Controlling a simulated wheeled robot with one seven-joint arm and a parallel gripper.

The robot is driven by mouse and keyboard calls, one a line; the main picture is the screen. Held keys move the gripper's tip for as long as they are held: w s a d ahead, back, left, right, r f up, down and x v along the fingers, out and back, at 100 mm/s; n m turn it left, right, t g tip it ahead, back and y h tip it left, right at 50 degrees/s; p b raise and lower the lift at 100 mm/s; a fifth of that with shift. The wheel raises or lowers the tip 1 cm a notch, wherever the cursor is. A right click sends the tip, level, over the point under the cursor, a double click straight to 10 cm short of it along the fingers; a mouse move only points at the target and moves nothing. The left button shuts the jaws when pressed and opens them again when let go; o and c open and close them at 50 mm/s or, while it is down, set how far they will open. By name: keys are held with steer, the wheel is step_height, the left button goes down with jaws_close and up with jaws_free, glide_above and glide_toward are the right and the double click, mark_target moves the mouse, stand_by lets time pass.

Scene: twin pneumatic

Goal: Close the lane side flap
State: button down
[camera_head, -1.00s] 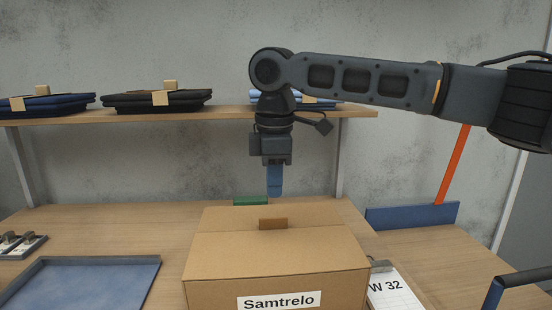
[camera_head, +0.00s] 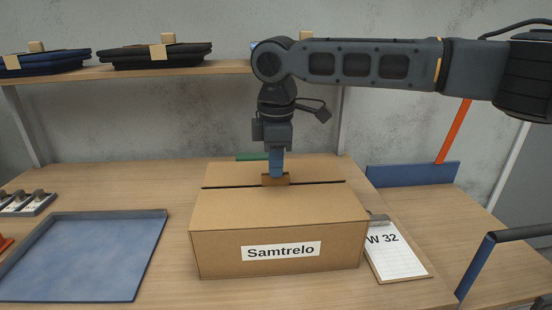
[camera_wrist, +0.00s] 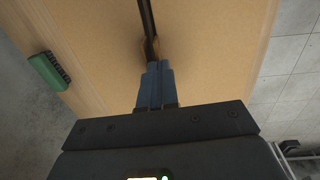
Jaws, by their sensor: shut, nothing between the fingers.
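A brown cardboard box (camera_head: 279,220) labelled "Samtrelo" stands on the wooden bench. Its top flaps lie nearly flat, with a dark narrow gap between the near and far flaps; the gap also shows in the wrist view (camera_wrist: 147,18). I cannot tell which flap is the lane side one. A small brown tab (camera_head: 283,180) sits at the middle of the gap. My gripper (camera_head: 276,176) points down with blue fingers shut and empty, right at the tab. In the wrist view my fingertips (camera_wrist: 154,66) overlap the tab, so contact is unclear.
A green object (camera_head: 252,156) lies behind the box. A blue tray (camera_head: 85,255) lies left and a clipboard marked "W 32" (camera_head: 395,252) lies close on the right. A shelf (camera_head: 215,68) with folded dark garments runs behind. Bare bench separates box and tray.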

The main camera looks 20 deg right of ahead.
steer(key=shift+d+f, duration=0.1)
steer(key=shift+f, duration=0.7)
steer(key=shift+w+r+p, duration=0.15)
steer(key=shift+r+p, duration=0.65)
steer(key=shift+p, duration=0.25)
